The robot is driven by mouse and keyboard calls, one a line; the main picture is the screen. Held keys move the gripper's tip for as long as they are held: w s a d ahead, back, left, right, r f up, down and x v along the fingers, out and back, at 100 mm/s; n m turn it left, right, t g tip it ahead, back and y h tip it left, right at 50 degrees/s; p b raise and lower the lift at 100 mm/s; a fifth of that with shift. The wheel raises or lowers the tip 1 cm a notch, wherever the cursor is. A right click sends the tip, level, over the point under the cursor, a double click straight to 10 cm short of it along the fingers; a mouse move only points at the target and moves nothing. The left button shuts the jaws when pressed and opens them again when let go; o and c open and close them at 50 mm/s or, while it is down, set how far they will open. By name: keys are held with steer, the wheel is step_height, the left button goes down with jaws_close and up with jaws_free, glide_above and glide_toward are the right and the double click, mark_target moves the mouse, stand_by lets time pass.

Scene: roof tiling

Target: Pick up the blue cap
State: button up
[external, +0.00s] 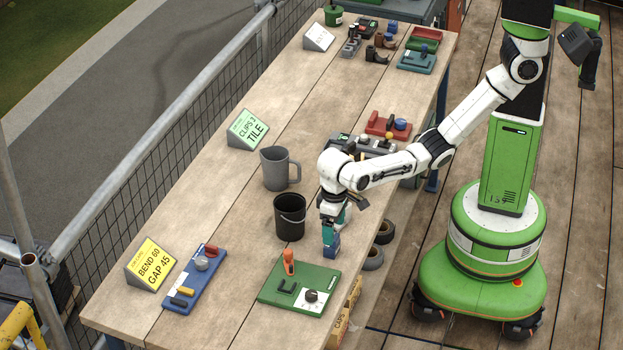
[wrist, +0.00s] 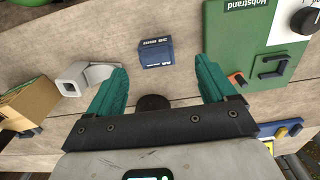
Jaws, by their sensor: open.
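A small blue block-shaped piece with a pale label, which looks like the blue cap (wrist: 156,50), lies on the wooden bench in the wrist view, beyond the fingertips and between their lines. In the external view the blue piece (external: 331,248) shows just under my gripper (external: 331,228), near the bench's right edge. My gripper also shows in the wrist view (wrist: 160,80), its two teal fingers wide apart with nothing held between them. The fingers point down at the blue piece. I cannot tell the exact height left between them.
A green board (external: 300,288) with an orange-handled part lies just in front of the gripper. A black bucket (external: 290,217) and grey mug (external: 276,168) stand to its left. A blue board (external: 195,279) and yellow sign (external: 151,264) lie farther left.

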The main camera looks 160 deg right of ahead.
mark_target(335, 237)
steer(key=f, duration=0.4)
steer(key=shift+s+f+p, duration=0.3)
steer(key=shift+f+p, duration=0.05)
steer(key=shift+f, duration=0.05)
steer(key=shift+c, duration=0.4)
steer(key=c, duration=1)
steer(key=shift+r, duration=0.15)
